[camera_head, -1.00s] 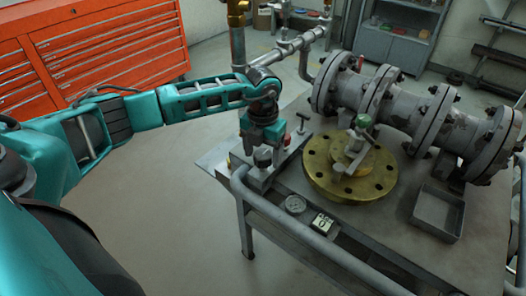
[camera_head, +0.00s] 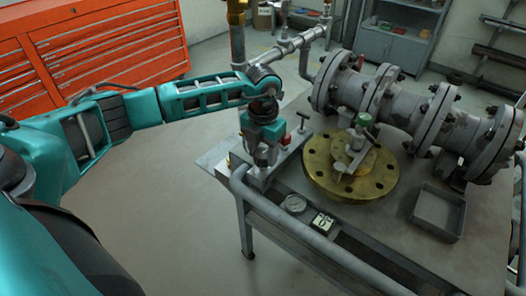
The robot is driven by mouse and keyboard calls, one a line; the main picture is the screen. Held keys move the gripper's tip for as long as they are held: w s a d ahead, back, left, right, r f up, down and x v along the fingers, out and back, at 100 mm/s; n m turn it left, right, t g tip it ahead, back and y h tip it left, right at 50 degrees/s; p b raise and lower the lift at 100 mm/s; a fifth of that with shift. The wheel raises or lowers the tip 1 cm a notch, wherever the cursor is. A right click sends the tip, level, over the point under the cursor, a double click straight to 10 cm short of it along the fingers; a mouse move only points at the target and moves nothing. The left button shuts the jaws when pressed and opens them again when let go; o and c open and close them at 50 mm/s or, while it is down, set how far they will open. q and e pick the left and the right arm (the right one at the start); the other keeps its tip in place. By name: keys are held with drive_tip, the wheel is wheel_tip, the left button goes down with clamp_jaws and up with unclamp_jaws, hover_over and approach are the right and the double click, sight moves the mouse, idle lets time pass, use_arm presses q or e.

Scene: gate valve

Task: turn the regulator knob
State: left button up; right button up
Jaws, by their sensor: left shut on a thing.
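The regulator knob (camera_head: 263,154) is a small dark knob on a grey block (camera_head: 256,178) at the left corner of the cart top. My left gripper (camera_head: 264,157) points down over it and is shut on it. The gripper's teal and grey body covers most of the knob, so how the fingers sit on it is hard to see. My right gripper is not in view.
A T-handle (camera_head: 303,124) stands close right of the gripper. A brass flange (camera_head: 325,182) with a green-topped valve, a grey flanged pipe (camera_head: 410,110) and an open tray (camera_head: 438,212) fill the cart.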

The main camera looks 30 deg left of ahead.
use_arm(q)
drive_tip(key=m+b, duration=0.2)
drive_tip(key=m, duration=0.5)
drive_tip(key=m+b, duration=0.2)
drive_tip(key=m, duration=0.2)
drive_tip(key=m+b, duration=0.1)
drive_tip(key=m, duration=0.2)
drive_tip(key=m+b, duration=0.1)
drive_tip(key=m, duration=0.2)
drive_tip(key=shift+m, duration=0.4)
drive_tip(key=shift+m+b, duration=0.45)
drive_tip(key=shift+m, duration=0.45)
drive_tip(key=m, duration=0.2)
drive_tip(key=shift+m+b, duration=0.3)
drive_tip(key=shift+b, duration=0.05)
drive_tip(key=shift+m, duration=1)
drive_tip(key=shift+m+b, duration=0.4)
drive_tip(key=shift+m, duration=0.3)
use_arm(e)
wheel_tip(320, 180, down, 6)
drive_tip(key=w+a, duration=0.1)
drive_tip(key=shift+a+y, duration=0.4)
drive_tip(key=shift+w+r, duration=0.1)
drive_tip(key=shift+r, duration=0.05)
